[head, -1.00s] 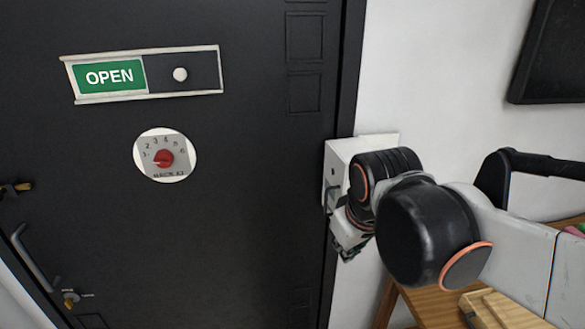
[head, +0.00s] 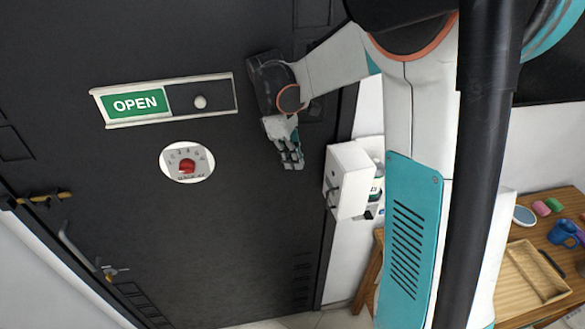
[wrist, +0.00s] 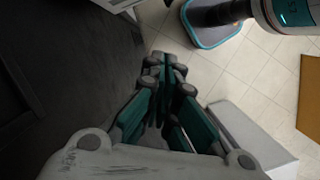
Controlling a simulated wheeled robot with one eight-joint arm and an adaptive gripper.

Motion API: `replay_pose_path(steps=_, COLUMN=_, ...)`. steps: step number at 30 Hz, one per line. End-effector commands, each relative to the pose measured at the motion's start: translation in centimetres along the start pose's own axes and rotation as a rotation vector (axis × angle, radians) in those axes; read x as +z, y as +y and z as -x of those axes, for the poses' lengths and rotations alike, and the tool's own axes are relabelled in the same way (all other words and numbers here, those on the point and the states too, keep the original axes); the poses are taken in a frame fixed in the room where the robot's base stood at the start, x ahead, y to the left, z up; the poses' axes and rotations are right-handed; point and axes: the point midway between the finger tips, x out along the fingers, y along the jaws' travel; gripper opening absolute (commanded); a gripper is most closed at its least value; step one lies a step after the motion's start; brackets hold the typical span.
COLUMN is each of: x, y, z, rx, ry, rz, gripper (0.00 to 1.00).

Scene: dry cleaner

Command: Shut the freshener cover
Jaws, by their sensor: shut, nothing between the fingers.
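The freshener is a white box on the wall to the right of the dark door. Its white cover (head: 347,180) stands open, swung out to the left, with a small dark handle on its face. Behind it, part of the freshener's inside (head: 376,190) shows green and dark parts. My arm hides some of the right side. My gripper (head: 291,164) is shut and empty, pointing down in front of the door, left of and a little above the cover, apart from it. It also shows in the wrist view (wrist: 162,65) above the floor.
The dark door (head: 250,250) carries a green OPEN sign (head: 140,104), a red-knobbed dial (head: 187,164) and a handle (head: 78,245). A wooden table (head: 560,210) with a tray (head: 525,278) and a blue mug (head: 564,232) stands at right. A pale box (wrist: 250,135) shows in the wrist view.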

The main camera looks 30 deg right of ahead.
Motion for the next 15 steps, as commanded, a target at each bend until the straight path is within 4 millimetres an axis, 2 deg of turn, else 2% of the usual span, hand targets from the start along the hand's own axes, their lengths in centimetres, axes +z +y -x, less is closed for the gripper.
replay_pose_path(steps=4, x=0.0, y=0.1, z=-0.8, rx=-0.004, ry=-0.005, rz=0.005, gripper=0.0)
replay_pose_path(steps=8, x=0.0, y=0.1, z=-2.5, rx=-0.004, ry=-0.004, rz=0.004, gripper=0.0)
replay_pose_path(steps=15, x=0.0, y=0.1, z=-7.1, rx=-0.004, ry=-0.003, rz=0.003, gripper=0.0)
